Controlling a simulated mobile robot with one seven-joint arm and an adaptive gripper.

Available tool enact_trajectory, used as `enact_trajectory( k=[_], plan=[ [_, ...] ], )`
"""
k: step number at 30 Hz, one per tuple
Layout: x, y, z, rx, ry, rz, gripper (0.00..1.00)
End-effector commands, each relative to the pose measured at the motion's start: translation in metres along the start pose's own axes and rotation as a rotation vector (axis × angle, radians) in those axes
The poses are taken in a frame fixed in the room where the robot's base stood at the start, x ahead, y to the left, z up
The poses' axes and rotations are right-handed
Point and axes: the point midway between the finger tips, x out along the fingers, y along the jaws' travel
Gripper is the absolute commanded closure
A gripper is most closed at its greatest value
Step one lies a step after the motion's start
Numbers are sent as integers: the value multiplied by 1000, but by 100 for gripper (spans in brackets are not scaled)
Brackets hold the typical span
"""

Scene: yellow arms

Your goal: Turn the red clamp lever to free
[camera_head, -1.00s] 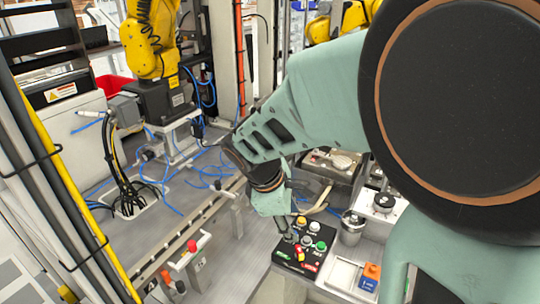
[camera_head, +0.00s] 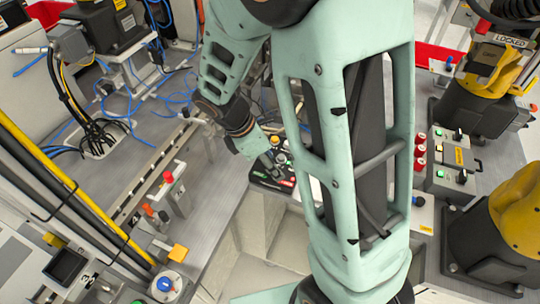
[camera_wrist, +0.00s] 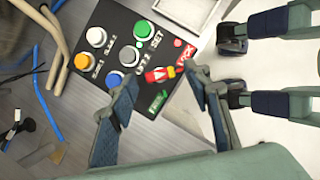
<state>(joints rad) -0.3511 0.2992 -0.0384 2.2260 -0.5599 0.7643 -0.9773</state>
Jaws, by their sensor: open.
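In the wrist view, a small red lever (camera_wrist: 160,74) with a yellow part sits on a black control panel (camera_wrist: 98,22). It lies between a red LOCK label (camera_wrist: 186,53) and a green FREE label (camera_wrist: 158,101). Which label it points to is hard to tell. My gripper (camera_wrist: 164,84) is open, its two fingers apart on either side of the lever in the picture, with nothing between them. Contact cannot be made out. In the head view, my gripper (camera_head: 272,163) is over the panel (camera_head: 262,181), partly hiding it; the lever is not clear there.
Several push-buttons crowd the panel beside the lever, including a green one (camera_wrist: 143,28) and a blue one (camera_wrist: 114,78). Blue hoses (camera_head: 160,75) lie on the bench. A red-knobbed upright handle (camera_head: 168,178) stands left of the panel. Yellow robot arms (camera_head: 520,210) stand at right.

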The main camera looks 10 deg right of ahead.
Motion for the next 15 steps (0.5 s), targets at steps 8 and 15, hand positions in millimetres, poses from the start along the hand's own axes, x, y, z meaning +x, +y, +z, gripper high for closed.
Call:
enact_trajectory(
  k=[8, 15],
  plan=[
    [15, 0, 0, 2, 1, 1, 55],
    [15, 0, 0, 1, 0, 1, 61]
  ],
)
